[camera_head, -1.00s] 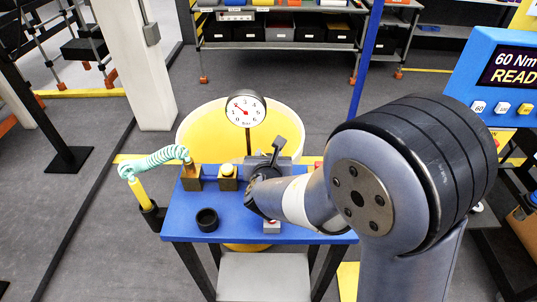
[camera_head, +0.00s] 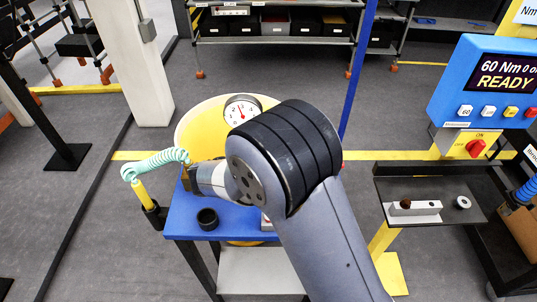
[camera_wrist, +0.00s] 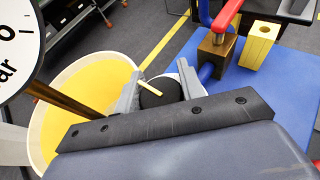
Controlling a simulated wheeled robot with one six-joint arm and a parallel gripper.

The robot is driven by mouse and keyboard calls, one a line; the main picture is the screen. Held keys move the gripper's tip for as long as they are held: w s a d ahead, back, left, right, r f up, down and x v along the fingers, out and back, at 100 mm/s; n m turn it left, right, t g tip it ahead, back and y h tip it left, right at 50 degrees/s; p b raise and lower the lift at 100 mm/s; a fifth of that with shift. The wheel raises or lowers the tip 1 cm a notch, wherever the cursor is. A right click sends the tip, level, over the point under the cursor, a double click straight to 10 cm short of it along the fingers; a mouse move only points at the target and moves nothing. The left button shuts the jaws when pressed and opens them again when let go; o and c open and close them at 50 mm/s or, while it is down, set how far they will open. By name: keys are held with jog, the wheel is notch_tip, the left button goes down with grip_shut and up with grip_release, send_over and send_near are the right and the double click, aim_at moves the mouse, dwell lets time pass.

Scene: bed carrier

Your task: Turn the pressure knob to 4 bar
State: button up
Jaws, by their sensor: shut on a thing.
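The black pressure knob (camera_wrist: 158,94) with a pale yellow mark shows in the wrist view. My gripper (camera_wrist: 160,90) is shut on it, with one finger on each side. In the head view my gripper (camera_head: 190,178) is at the left end of the blue table, and my own arm hides the knob. The round white pressure gauge (camera_head: 242,110) stands behind the arm, its red needle pointing roughly upward; the exact reading is too small to tell. Part of the gauge face also shows in the wrist view (camera_wrist: 12,50).
A brass block (camera_wrist: 216,48) with a red lever (camera_wrist: 228,14) and a yellow block (camera_wrist: 262,40) stand close to the knob. A black ring (camera_head: 207,219) lies on the blue table (camera_head: 186,222). A coiled teal hose (camera_head: 155,162) is at the left. A yellow bin (camera_head: 200,125) stands behind.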

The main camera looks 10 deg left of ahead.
jog(key=m+g+h, duration=0.1)
jog(key=m, duration=0.1)
jog(key=m+g+h, duration=0.1)
jog(key=g+h, duration=0.1)
jog(key=shift+s+d+m+p, duration=0.15)
jog(key=shift+d+m+p, duration=0.05)
jog(key=shift+m+p, duration=0.2)
jog(key=shift+s+d+m+g+h, duration=0.1)
jog(key=shift+s+m+g+h, duration=0.1)
jog(key=shift+m+g+h, duration=1.2)
jog(key=shift+m+g, duration=0.3)
jog(key=o, duration=1)
jog(key=shift+s+a+r, duration=0.15)
jog(key=shift+s+a, duration=0.05)
jog(key=shift+a, duration=0.3)
jog(key=p+v, duration=0.1)
jog(key=v, duration=0.8)
jog(key=shift+s+a+r, duration=0.2)
jog(key=shift+r, duration=0.15)
